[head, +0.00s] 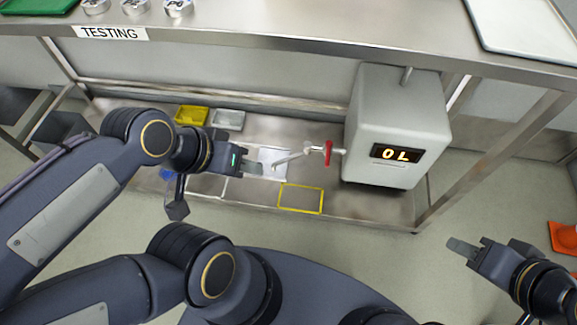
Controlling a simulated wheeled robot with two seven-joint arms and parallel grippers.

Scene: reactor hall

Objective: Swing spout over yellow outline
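The spout (293,157) is a thin pale tube on the front-left side of a grey dispenser box (398,105), with a red handle (328,153) by its base. It points left over a pale square on the lower shelf, not over the yellow outline (301,211). The yellow outline is an empty rectangle at the shelf's front edge, below the spout in the picture. My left gripper (258,169) is just left of the spout's tip; contact and finger gap cannot be made out. My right gripper (461,248) is at the lower right, apart from everything; its finger gap is unclear.
The dispenser's display (396,154) reads "0 L". A yellow tray (191,116) and a grey tray (228,120) stand at the shelf's back. The upper table (300,38) with a "TESTING" label overhangs the shelf. An orange cone (563,238) is on the floor at right.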

